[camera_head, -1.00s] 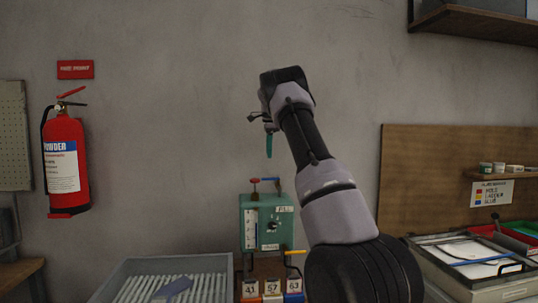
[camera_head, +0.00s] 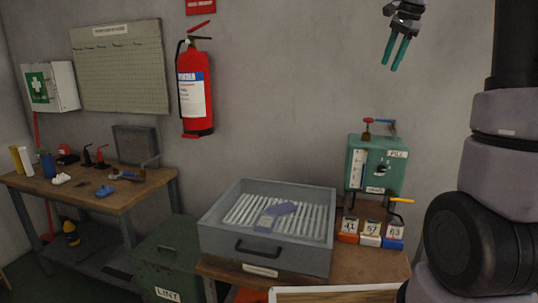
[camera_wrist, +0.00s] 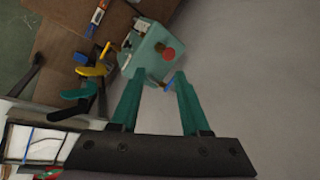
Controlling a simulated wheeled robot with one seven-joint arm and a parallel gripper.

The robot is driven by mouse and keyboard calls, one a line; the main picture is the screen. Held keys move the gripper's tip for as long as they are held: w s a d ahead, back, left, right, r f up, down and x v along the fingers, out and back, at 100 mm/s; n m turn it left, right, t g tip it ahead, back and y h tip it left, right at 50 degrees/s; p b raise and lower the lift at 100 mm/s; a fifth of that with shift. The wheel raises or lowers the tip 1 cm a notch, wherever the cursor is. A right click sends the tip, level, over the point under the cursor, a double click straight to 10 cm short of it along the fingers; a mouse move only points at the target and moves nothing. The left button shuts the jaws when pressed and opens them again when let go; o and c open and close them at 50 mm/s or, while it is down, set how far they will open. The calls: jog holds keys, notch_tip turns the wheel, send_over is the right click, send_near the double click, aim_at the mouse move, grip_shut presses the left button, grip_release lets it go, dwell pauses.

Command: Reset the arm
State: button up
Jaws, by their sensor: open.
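My gripper (camera_head: 396,52) is at the top of the head view, raised in front of the wall with its teal fingers pointing down. Its fingers are apart and nothing is between them. In the wrist view my gripper (camera_wrist: 158,100) also shows open and empty. The green box with a gauge and valves (camera_head: 376,165) stands below it in the head view, clear of the fingers. The same green box (camera_wrist: 150,50) lies beyond the fingertips in the wrist view. My arm fills the right side of the head view.
A grey tray (camera_head: 225,238) with white slats holds a blue-grey sock-like piece (camera_head: 277,214). Numbered blocks (camera_head: 370,233) stand beside it. A fire extinguisher (camera_head: 194,92) hangs on the wall. A wooden workbench (camera_head: 140,188) with tools is at left, near a green LINT bin (camera_head: 165,255).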

jog(key=s+a+f+n+t, duration=0.1)
jog(key=s+a+f+n, duration=0.2)
jog(key=s, duration=0.6)
jog(key=s+a+f+n+t, duration=0.1)
jog(key=s+a+n, duration=0.3)
jog(key=s, duration=0.6)
jog(key=s+a+f+n, duration=0.3)
jog(key=s+a+f, duration=0.1)
jog(key=s, duration=0.6)
jog(key=shift+s+a+f+n+t+y, duration=0.2)
jog(key=shift+a+f+n+t+y, duration=0.15)
jog(key=shift+a, duration=0.45)
